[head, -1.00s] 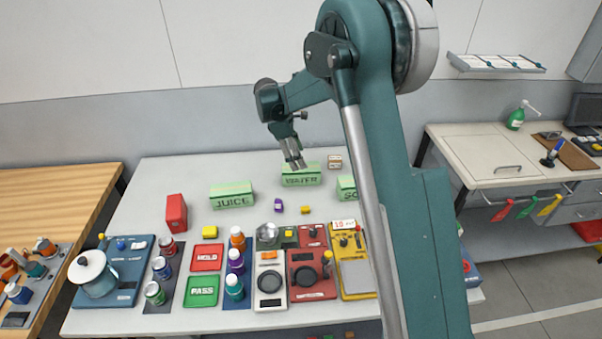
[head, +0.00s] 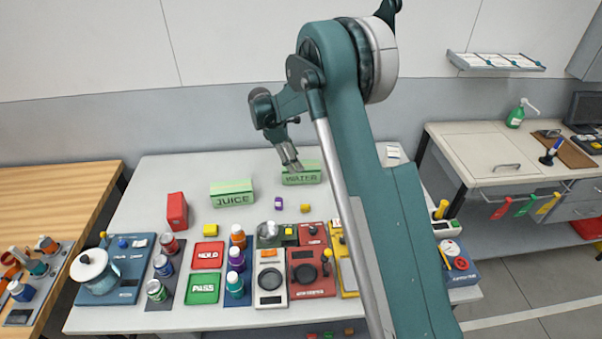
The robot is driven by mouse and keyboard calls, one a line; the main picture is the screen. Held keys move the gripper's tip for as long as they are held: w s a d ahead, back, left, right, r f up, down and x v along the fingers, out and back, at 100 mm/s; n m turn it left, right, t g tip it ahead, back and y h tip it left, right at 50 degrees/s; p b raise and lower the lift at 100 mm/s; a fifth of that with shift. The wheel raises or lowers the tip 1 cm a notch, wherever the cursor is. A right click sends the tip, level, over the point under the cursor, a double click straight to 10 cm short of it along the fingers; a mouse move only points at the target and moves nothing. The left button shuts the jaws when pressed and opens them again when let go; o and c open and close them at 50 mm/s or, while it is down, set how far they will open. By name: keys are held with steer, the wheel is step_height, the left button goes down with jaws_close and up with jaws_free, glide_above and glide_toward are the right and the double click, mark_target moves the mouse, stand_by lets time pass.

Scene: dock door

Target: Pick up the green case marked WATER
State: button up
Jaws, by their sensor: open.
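The green case marked WATER (head: 303,177) stands at the back of the grey table, its lettering facing me. My gripper (head: 293,167) points down at the case's left part in the head view and covers a bit of its top edge. The gripper is open and nothing shows between its fingers. I cannot tell the exact gap between the fingertips and the case. A similar green case marked JUICE (head: 233,194) stands to its left.
A red box (head: 177,211) stands left of the JUICE case. Bottles, trays and devices fill the table's front. My arm hides the table's right part.

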steer(key=shift+x, duration=0.9)
steer(key=shift+x, duration=2.55)
steer(key=shift+s, duration=0.1)
steer(key=c, duration=1.5)
steer(key=shift+c, duration=0.2)
steer(key=shift+r, duration=5.05)
